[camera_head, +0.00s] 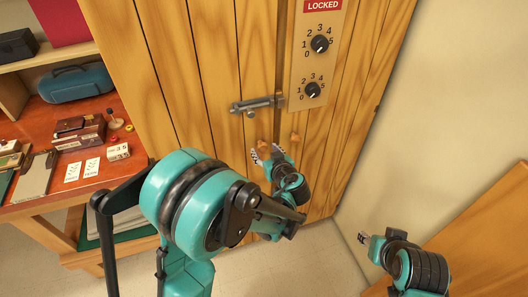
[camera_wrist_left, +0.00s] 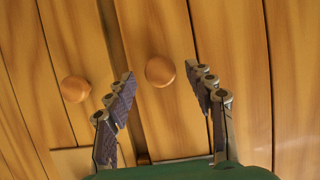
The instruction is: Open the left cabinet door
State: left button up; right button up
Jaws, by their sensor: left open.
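The wooden cabinet's left door (camera_head: 200,70) and right door (camera_head: 345,100) look closed, with a dark seam between them. Each has a small round wooden knob near the seam: the left knob (camera_head: 262,145) and the right knob (camera_head: 295,137). A grey metal bolt (camera_head: 257,104) lies across the left door above the knobs and reaches the seam. My left gripper (camera_head: 267,154) is open close to the left knob. In the left wrist view one knob (camera_wrist_left: 160,71) shows between its spread fingers (camera_wrist_left: 165,92), apparently untouched; another knob (camera_wrist_left: 75,89) is outside them. My right gripper (camera_head: 364,238) is low at right, its jaw state unclear.
A panel on the right door carries a red LOCKED sign (camera_head: 323,5), an upper dial (camera_head: 320,44) and a lower dial (camera_head: 313,90). A cluttered red-topped workbench (camera_head: 120,165) stands at left. A pale wall (camera_head: 440,110) and wooden furniture (camera_head: 490,245) bound the right.

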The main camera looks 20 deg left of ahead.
pick_arm(q)
jog(key=shift+x, duration=0.95)
grip_shut()
jog(key=shift+d, duration=0.1)
